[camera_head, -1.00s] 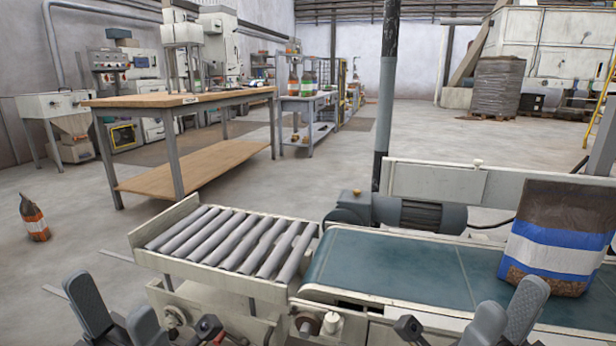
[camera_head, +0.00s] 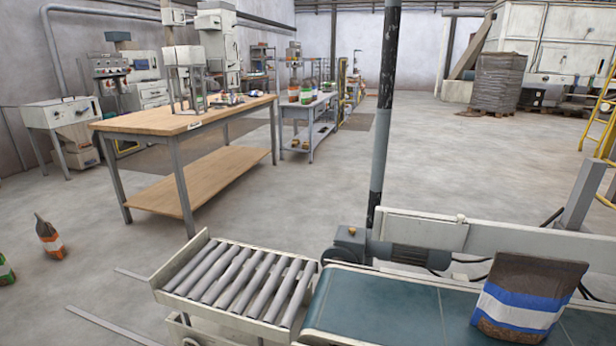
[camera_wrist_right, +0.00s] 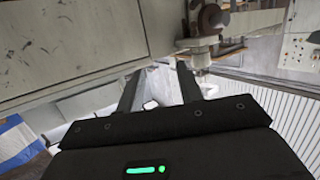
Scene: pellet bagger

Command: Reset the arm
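My right gripper (camera_wrist_right: 158,90) shows in the right wrist view, its two dark fingers spread apart with nothing between them. It is open. A brown bag with a blue and white band (camera_head: 525,300) stands on the green conveyor belt (camera_head: 390,305) at the right of the head view. Part of that bag (camera_wrist_right: 18,145) shows at the left edge of the right wrist view, outside the fingers. My left gripper is in neither current view.
A roller section (camera_head: 240,280) adjoins the belt's left end. A dark post (camera_head: 382,140) and a motor (camera_head: 400,254) stand behind. A wooden-topped table (camera_head: 180,118) is at the back left. Small bags (camera_head: 49,238) stand on the floor at left, with open floor around.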

